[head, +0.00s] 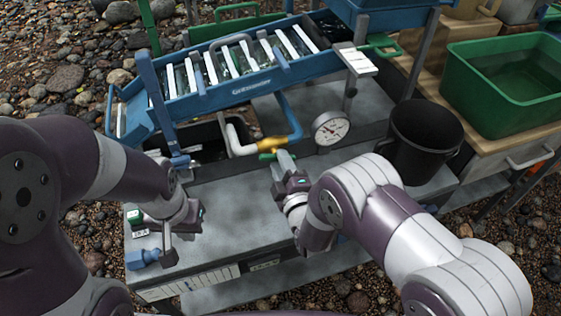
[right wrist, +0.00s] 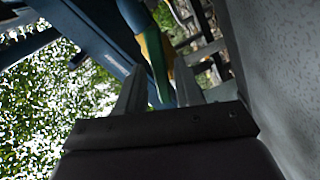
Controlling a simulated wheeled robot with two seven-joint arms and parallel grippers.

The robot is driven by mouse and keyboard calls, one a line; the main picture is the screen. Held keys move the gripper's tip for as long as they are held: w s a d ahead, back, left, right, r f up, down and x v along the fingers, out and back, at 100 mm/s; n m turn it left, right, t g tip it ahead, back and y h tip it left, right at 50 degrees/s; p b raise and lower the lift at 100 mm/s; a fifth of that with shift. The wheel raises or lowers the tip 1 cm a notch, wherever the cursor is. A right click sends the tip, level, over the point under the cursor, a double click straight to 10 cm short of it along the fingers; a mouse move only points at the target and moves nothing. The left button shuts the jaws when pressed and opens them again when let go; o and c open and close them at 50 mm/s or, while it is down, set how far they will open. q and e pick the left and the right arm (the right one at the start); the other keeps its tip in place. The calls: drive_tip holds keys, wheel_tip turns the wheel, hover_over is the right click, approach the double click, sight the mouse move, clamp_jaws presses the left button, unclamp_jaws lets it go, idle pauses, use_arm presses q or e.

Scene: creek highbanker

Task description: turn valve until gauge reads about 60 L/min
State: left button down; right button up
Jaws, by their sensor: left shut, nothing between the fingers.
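The valve (head: 271,144) is a yellow body with a green lever, set between a white pipe elbow and a blue pipe. In the right wrist view its green lever (right wrist: 157,66) lies between the lines of my right gripper's fingers. My right gripper (head: 284,160) is at the lever in the head view, its fingers apart; I cannot tell whether they touch it. The round white gauge (head: 330,127) stands right of the valve; its scale is too small to read. My left gripper (head: 168,257) is shut and empty, pointing down over the grey bench's front left.
A blue sluice (head: 225,85) with white bars slopes behind the valve. A black bucket (head: 421,135) and green tub (head: 505,85) stand right. A blue fitting (head: 142,259) lies beside my left gripper. The grey bench top (head: 238,215) is clear between the arms.

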clamp_jaws()
drive_tip(key=shift+m, duration=0.6)
drive_tip(key=shift+o, duration=1.6)
unclamp_jaws()
